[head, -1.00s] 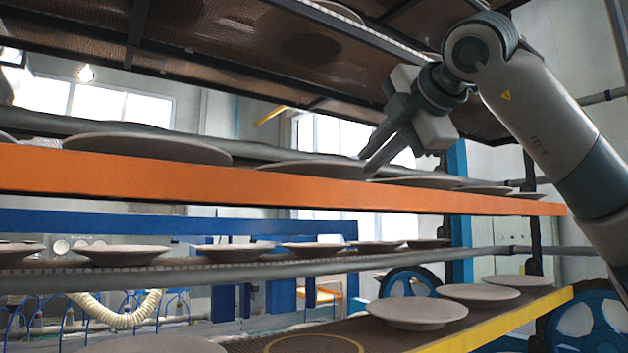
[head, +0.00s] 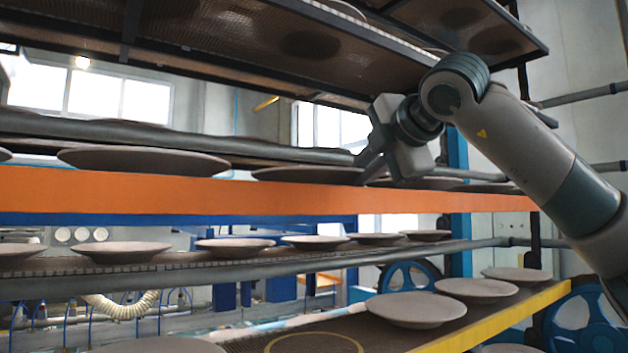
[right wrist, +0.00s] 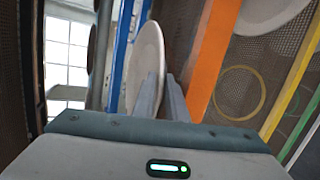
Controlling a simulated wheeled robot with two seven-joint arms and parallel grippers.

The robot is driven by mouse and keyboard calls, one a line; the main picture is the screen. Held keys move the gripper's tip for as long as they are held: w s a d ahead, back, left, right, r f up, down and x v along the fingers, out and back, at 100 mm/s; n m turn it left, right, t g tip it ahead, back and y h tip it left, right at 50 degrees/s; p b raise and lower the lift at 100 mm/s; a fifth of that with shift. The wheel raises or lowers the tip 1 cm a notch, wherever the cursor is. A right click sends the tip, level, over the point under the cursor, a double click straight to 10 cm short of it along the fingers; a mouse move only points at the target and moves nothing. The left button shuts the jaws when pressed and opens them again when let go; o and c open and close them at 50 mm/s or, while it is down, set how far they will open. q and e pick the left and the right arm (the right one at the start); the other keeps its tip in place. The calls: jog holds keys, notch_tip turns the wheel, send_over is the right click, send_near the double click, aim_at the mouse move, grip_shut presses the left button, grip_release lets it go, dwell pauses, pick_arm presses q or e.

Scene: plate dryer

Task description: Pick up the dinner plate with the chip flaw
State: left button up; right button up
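A plate (head: 308,174) lies behind the orange shelf beam, its lower part hidden by the beam. My right gripper (head: 364,168) is at this plate's right rim in the head view. In the right wrist view a pale plate (right wrist: 148,55) reaches down to the right gripper's fingers (right wrist: 163,100), its rim seemingly between them. The fingers stand apart with a narrow gap; I cannot see them pressed on the rim. Another plate (head: 143,160) lies to the left on the same shelf. No chip can be made out on any plate. My left gripper is not in view.
The orange beam (head: 230,194) runs along the shelf front, close below my right gripper. A dark mesh shelf (head: 300,45) hangs above. Several plates stand on lower shelves, including one (head: 415,309) near the yellow beam (head: 510,318).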

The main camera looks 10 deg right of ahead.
jog(key=shift+c, duration=0.2)
grip_shut()
dwell(1.4)
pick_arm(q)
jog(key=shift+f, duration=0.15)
pick_arm(e)
jog(key=shift+r, duration=0.2)
